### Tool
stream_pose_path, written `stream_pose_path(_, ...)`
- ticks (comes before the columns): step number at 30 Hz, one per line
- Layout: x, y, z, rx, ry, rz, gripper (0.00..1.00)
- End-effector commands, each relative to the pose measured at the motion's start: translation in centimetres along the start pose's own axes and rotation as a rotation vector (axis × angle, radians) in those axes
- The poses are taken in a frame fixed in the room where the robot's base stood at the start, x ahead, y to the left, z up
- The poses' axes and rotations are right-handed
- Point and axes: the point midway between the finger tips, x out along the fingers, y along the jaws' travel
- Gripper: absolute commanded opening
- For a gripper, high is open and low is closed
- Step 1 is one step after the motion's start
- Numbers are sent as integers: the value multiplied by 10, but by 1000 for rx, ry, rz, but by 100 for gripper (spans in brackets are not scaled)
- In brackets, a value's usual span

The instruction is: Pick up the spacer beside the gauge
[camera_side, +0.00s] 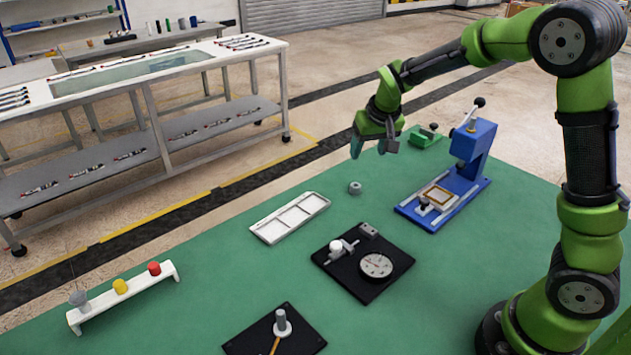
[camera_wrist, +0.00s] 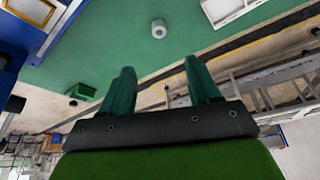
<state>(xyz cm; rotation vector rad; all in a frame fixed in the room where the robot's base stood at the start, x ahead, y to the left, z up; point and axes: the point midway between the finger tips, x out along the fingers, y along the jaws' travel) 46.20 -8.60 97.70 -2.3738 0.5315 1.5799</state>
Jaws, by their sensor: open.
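A small grey ring-like spacer (camera_side: 355,187) lies on the green table, behind the black gauge plate (camera_side: 348,283) and right of the white tray. It also shows near the top centre of the wrist view (camera_wrist: 159,28). The round dial gauge (camera_side: 376,265) sits on the black plate, with a whitish cylinder (camera_side: 336,247) and a small grey block (camera_side: 368,229) on the same plate. My gripper (camera_side: 370,147) is open and empty, raised above the table behind the spacer. In the wrist view its two fingers (camera_wrist: 160,66) are spread apart, with the spacer beyond their tips.
A white compartment tray (camera_side: 290,217) lies left of the spacer. A white rack (camera_side: 122,297) with coloured caps and another black plate (camera_side: 262,336) with a post are nearer the front.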

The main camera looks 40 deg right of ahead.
Motion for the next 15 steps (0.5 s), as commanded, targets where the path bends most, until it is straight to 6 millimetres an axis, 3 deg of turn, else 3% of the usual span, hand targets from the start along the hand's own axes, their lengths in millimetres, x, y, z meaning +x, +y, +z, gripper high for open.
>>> stream_pose_path(9,71,2,3,3,-8,3,62)
stream_pose_path(15,98,1,3,1,-6,1,62)
